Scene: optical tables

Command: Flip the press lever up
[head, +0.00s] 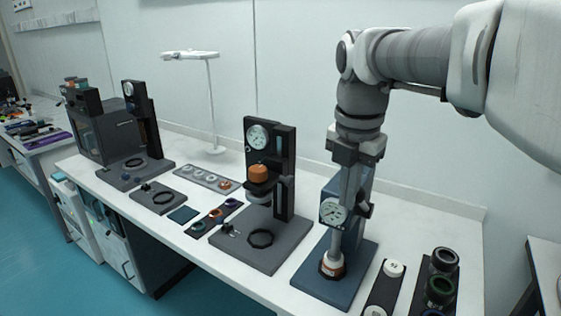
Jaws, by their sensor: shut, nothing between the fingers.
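A blue press (367,190) with a round white dial gauge (333,211) stands on a blue base plate (345,287) at the right of the bench. My gripper (348,193) points down in front of the blue press, shut and empty. It hides part of the column. I cannot tell whether it touches the press.
A black press (284,150) with a gauge and orange part stands left of the blue one. Small trays with rings (208,178) lie further left. Racks with a white cap (393,268) and dark rings (440,290) are at the front right. A white lamp stand (211,100) rises behind.

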